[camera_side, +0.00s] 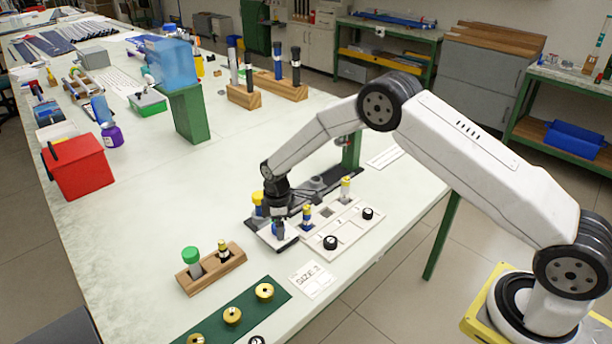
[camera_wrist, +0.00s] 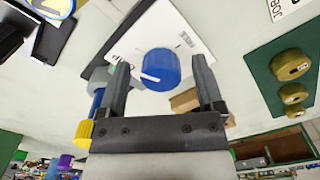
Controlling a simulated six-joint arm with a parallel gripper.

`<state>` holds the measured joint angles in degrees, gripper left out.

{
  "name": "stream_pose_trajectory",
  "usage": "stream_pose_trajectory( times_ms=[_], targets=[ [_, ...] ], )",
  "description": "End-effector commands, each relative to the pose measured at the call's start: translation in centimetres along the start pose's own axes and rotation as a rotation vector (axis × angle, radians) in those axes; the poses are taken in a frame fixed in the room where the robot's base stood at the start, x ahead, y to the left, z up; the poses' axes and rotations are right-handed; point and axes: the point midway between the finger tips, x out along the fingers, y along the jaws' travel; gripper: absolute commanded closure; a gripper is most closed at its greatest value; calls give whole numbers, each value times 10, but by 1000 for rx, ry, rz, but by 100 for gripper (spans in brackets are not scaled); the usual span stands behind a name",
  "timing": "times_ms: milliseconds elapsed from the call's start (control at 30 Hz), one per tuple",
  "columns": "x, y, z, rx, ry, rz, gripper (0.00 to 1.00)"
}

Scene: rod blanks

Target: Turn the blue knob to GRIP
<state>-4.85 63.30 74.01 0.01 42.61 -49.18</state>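The blue knob (camera_wrist: 160,70) has a white pointer line and sits on a white label plate (camera_wrist: 150,30) with dark print, too small and partly covered to read in full. In the wrist view my gripper (camera_wrist: 159,78) is open, with one finger on each side of the knob and a visible gap on both sides. In the side view my gripper (camera_side: 279,222) is down over the plate, and the blue knob (camera_side: 277,231) shows in part at its fingertips. The pointer line aims to the left in the wrist view.
A white panel (camera_side: 350,232) with black knobs stands just right of my gripper. A wooden block (camera_side: 212,270) holds a green-capped piece at the left. A green mat (camera_side: 250,310) with brass discs lies in front, beside a "SIZE 2" card (camera_side: 312,280). Bare tabletop lies further left.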

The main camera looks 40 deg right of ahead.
Motion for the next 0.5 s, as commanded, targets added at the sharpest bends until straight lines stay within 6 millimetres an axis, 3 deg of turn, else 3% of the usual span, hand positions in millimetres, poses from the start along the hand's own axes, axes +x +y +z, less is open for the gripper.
stream_pose_trajectory(
  times_ms=[267, 500],
  targets=[
    [-4, 0, 0, 0, 0, 0, 14],
    [-26, 0, 0, 0, 1, 1, 14]
  ],
)
